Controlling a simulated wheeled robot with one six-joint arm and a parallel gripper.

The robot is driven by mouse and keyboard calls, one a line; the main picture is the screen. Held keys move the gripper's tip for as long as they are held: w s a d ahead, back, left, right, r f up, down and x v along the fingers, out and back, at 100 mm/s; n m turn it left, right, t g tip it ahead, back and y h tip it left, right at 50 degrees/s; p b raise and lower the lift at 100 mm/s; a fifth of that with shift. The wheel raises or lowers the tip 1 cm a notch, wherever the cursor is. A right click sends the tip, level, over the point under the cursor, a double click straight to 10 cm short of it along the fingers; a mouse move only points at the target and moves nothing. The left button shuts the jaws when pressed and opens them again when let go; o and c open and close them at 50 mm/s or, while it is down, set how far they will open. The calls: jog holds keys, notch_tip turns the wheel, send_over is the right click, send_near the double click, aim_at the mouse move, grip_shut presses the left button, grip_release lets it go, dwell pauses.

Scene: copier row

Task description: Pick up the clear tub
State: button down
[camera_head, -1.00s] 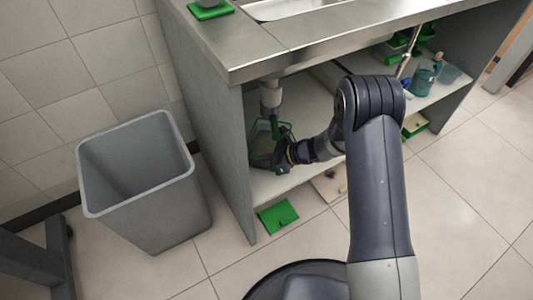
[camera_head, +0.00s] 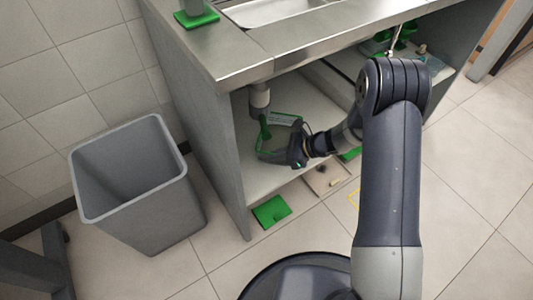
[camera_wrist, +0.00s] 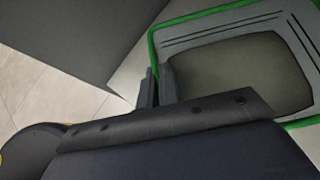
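My gripper (camera_head: 298,150) is inside the open space under the counter, low over the shelf. Its fingers (camera_wrist: 158,86) close on one side of a green-rimmed tub (camera_wrist: 292,38), whose inside faces the wrist camera. It has greyish walls with slots and a dull, dark floor. In the head view the tub (camera_head: 285,117) shows as a green outline beside the gripper, which hides part of it. I cannot tell whether its walls are clear. A bluish see-through container (camera_head: 434,64) stands on the right shelf, partly hidden by my arm.
A drain pipe (camera_head: 259,97) hangs close behind the tub. The grey side panel (camera_head: 222,160) stands to its left, and the steel counter (camera_head: 235,62) is above. A grey bin (camera_head: 150,215) is on the floor at left. A green piece (camera_head: 271,211) lies at the cabinet's front.

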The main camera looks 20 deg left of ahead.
jog(key=p+v, duration=0.1)
jog(key=v, duration=0.6)
jog(key=shift+d+f+p, duration=0.25)
jog(key=shift+p, duration=0.1)
jog(key=shift+d, duration=0.1)
